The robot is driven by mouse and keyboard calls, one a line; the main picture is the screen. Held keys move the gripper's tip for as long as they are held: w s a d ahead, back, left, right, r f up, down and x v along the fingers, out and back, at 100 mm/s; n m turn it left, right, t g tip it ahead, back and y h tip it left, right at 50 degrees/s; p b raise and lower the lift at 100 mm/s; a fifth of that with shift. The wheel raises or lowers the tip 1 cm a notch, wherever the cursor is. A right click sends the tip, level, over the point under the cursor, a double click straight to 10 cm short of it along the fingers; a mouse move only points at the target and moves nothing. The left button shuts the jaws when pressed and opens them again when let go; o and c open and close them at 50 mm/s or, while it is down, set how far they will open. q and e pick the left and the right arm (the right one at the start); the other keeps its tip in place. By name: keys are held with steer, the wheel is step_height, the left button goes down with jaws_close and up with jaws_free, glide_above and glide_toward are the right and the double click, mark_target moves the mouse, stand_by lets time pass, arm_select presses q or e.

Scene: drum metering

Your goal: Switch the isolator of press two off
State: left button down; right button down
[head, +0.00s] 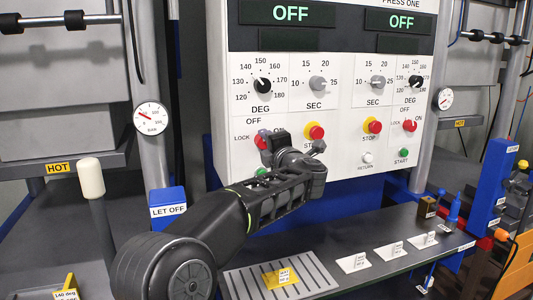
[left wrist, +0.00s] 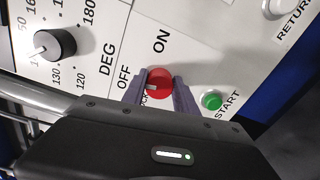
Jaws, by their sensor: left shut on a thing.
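The control panel (head: 340,110) has two sets of controls. The right set is headed PRESS ONE; the heading over the left set is out of view. The left set's red isolator knob (left wrist: 160,82) sits among OFF, LOCK and ON lettering, and is mostly hidden by my gripper in the head view. My left gripper (head: 264,141) is shut on this knob, with its purple fingers on either side of it in the left wrist view (left wrist: 160,88). The knob's pale mark (left wrist: 152,87) lies toward the OFF and LOCK lettering. The display (head: 290,13) above reads OFF. My right gripper is not in view.
Close to the gripper are a red stop button (head: 315,131) and a green start button (left wrist: 211,101). The other red isolator (head: 410,126) is at right. A shelf (head: 340,275) below holds small cards. A white-topped lever (head: 90,178) stands at left.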

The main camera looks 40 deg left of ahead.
arm_select(q)
steer(key=shift+f+n+b, duration=0.1)
steer(key=shift+n+b, duration=0.35)
steer(key=shift+n, duration=0.35)
steer(key=c, duration=1)
jaws_free()
steer(key=shift+o, duration=0.2)
steer(key=b+v, duration=0.1)
steer(key=v, duration=0.6)
steer(key=shift+s+d, duration=0.25)
steer(key=shift+d, duration=0.1)
